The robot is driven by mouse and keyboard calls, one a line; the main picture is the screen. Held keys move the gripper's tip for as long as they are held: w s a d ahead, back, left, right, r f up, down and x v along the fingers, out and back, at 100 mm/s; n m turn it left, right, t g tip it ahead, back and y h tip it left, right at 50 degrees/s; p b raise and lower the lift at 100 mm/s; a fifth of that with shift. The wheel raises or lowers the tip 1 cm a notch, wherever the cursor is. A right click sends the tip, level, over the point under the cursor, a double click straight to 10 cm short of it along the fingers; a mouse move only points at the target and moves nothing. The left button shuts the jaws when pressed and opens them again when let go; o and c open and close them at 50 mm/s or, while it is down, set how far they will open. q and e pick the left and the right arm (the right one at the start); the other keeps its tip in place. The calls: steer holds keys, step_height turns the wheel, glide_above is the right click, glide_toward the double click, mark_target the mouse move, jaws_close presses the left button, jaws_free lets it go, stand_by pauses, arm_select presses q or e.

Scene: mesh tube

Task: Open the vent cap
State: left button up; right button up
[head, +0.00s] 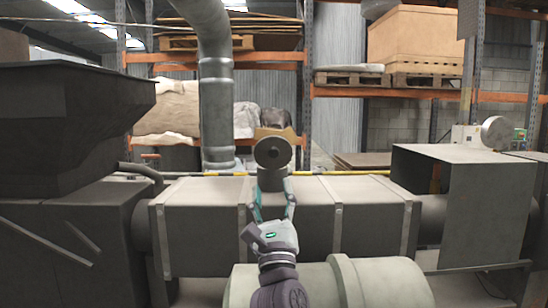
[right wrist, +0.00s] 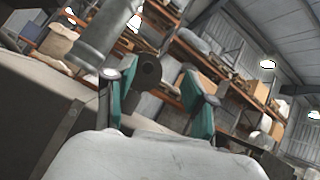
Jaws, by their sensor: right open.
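I cannot tell whether any finger touches the stub. My left gripper is out of view.
The grey boxy duct (head: 360,205) runs across the middle, with a pale cylinder (head: 375,282) in front. A tall vertical pipe (head: 217,110) rises left of the cap. A dark hopper (head: 70,120) stands left and a grey housing (head: 470,190) right. Racks (head: 308,75) stand behind.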

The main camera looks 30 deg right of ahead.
mark_target(274, 153)
steer(key=w+d+r+m+g+p, duration=0.1)
steer(key=w+d, duration=0.2)
steer(key=w, duration=0.1)
steer(key=w+d+r+m+g+p, duration=0.1)
steer(key=w+d+r+m, duration=0.1)
steer(key=w, duration=0.3)
steer(key=w+d+r+m+g+p, duration=0.1)
steer(key=w+d+r, duration=0.1)
steer(key=w+d, duration=0.2)
steer(key=shift+w+d+y, duration=0.25)
steer(key=shift+w+y, duration=0.15)
steer(key=shift+w, duration=0.05)
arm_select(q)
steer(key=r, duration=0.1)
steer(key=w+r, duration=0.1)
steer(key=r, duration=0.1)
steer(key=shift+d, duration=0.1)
arm_select(e)
jaws_close()
